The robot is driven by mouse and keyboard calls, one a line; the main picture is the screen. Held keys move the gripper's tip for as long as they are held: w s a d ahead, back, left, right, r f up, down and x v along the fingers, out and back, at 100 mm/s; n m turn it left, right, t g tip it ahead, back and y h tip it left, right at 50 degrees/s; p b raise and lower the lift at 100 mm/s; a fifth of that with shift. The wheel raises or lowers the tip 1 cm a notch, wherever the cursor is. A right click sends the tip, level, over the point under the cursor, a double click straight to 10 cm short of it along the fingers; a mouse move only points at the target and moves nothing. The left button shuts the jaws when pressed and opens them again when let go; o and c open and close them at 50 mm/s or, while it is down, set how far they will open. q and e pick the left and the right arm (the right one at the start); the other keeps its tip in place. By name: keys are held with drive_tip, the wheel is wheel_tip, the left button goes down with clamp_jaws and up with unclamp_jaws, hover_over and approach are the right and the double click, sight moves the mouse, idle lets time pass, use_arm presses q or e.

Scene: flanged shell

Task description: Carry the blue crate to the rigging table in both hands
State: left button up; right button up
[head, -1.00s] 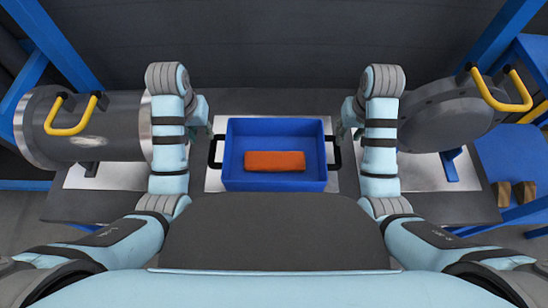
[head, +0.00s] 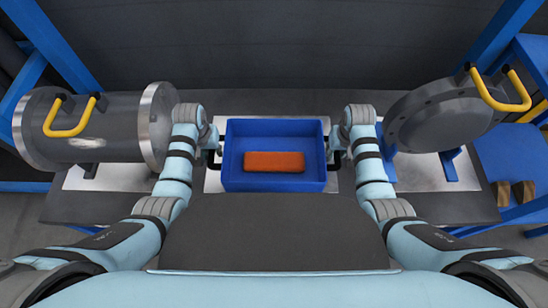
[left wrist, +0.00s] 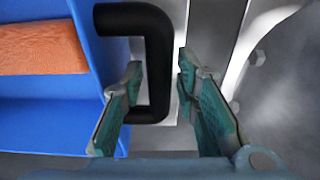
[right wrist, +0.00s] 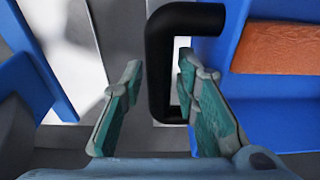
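The blue crate (head: 274,130) stands on a light plate on the workbench, with an orange block (head: 274,162) lying inside it. It has a black handle on each side. In the left wrist view the black handle (left wrist: 158,60) lies between the spread fingers of my left gripper (left wrist: 160,100). In the right wrist view the other black handle (right wrist: 158,70) lies between the spread fingers of my right gripper (right wrist: 160,100). Both grippers are open, and neither is closed on its handle. In the head view the fingers are mostly hidden.
A grey flanged cylinder (head: 105,128) with a yellow handle is at the left, close to my left arm. A round grey cover (head: 435,118) with a yellow handle is at the right. A blue table (head: 510,160) with small brown blocks stands at the far right.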

use_arm(q)
drive_tip(key=shift+f, duration=0.55)
use_arm(e)
drive_tip(key=shift+w+f, duration=0.1)
drive_tip(key=shift+f, duration=0.4)
use_arm(q)
clamp_jaws()
use_arm(e)
clamp_jaws()
use_arm(q)
drive_tip(key=shift+w, duration=0.1)
